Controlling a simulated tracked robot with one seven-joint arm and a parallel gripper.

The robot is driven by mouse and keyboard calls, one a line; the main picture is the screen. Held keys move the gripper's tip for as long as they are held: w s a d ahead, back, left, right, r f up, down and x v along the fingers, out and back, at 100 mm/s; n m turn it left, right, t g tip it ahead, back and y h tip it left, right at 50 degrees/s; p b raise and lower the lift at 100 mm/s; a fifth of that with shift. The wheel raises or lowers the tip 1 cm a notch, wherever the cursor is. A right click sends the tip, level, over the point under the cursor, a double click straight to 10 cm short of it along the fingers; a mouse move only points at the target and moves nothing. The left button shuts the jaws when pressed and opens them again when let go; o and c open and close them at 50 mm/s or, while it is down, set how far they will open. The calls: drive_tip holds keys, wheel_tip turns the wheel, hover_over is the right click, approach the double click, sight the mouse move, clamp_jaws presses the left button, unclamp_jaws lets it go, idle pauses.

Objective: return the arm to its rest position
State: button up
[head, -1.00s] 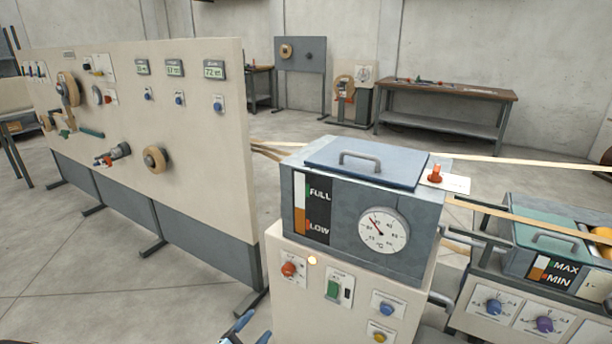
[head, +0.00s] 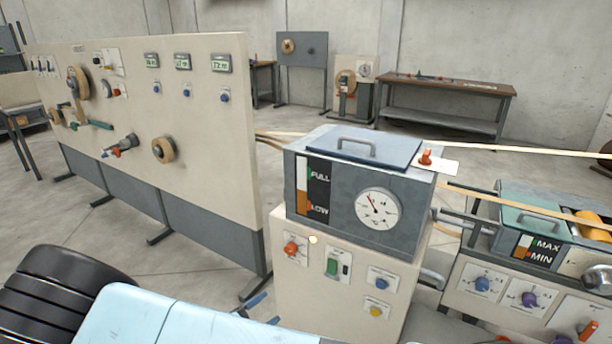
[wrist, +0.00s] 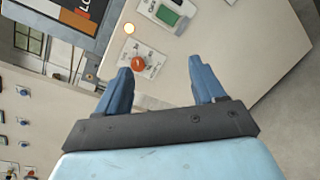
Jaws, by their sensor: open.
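My gripper (wrist: 165,80) shows in the wrist view with its two blue fingers apart and nothing between them. It faces the front of the white cabinet under the grey tank, by the orange-red knob (wrist: 139,63) and the green switch (wrist: 172,18). In the head view my pale blue arm fills the bottom left, and a blue finger (head: 256,301) shows low beside the cabinet (head: 335,290). The knob (head: 291,249) and green switch (head: 331,267) are clear of the fingers there. The rest of the gripper is hidden in the head view.
The grey tank (head: 345,215) with a dial and blue lid stands on the cabinet. A long white panel (head: 215,150) with reels stands at left. A second tank (head: 520,235) is at right. Open floor (head: 190,265) lies between panel and cabinet.

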drive_tip(key=w+d+r+m+g+y, duration=0.25)
drive_tip(key=d+r+m+g, duration=0.35)
drive_tip(key=d+r, duration=0.6)
drive_tip(key=w+d+r+m+g+y, duration=0.1)
drive_tip(key=d+r+m+g+y, duration=0.2)
drive_tip(key=d+r+m+g, duration=0.8)
drive_tip(key=s+d+r+t+y, duration=0.1)
drive_tip(key=s+d+r+t, duration=0.2)
drive_tip(key=r, duration=0.4)
drive_tip(key=s+d+r+m+t+y, duration=0.1)
drive_tip(key=s+d+r+t+y, duration=0.1)
drive_tip(key=s+d+r, duration=0.3)
drive_tip(key=s+d+r+t+y, duration=0.2)
drive_tip(key=s+d+r+t, duration=0.1)
drive_tip(key=s+r, duration=0.4)
wheel_tip(320, 180, up, 2)
drive_tip(key=shift+s+d+r+m+t, duration=0.2)
drive_tip(key=shift+d+m+t, duration=0.15)
drive_tip(key=shift+t, duration=0.55)
